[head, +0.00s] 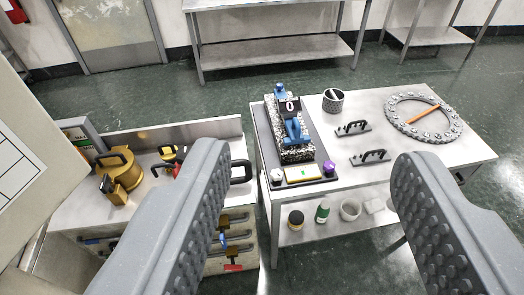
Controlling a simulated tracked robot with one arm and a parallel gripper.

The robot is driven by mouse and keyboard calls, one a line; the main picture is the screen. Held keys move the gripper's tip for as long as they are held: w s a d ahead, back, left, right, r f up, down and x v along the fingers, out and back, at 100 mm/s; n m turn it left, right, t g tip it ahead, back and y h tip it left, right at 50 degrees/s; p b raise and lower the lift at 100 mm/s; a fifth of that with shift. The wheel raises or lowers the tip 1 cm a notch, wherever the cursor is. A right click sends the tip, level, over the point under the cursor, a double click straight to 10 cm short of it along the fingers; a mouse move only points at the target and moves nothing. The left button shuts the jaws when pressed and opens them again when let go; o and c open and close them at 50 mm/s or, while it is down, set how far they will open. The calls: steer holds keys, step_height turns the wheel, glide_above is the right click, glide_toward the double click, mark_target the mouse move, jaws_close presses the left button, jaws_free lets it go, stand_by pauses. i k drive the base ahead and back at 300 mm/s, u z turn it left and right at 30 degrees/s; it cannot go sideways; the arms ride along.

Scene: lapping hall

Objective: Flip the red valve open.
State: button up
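A small red part (174,171), with black and yellow pieces beside it, sits on the left metal bench. It is the only red thing on a work surface that could be the valve, but it is too small and partly hidden by my left finger to tell its shape or setting. My gripper (314,165) is open and empty. Its two grey, studded fingers stand wide apart in the foreground, well short of the benches. The left finger overlaps the bench's right part in the picture.
The left bench (78,212) also holds a brass cylinder (123,176) with a black handle. The right table (345,186) carries a speckled block (292,130), black handles, a cup and a studded ring (393,121).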

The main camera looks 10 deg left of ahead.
mark_target(227, 267)
steer(key=u, duration=1.85)
steer(key=k, duration=0.9)
steer(key=z, duration=0.2)
steer(key=i, duration=0.5)
steer(key=z, duration=0.05)
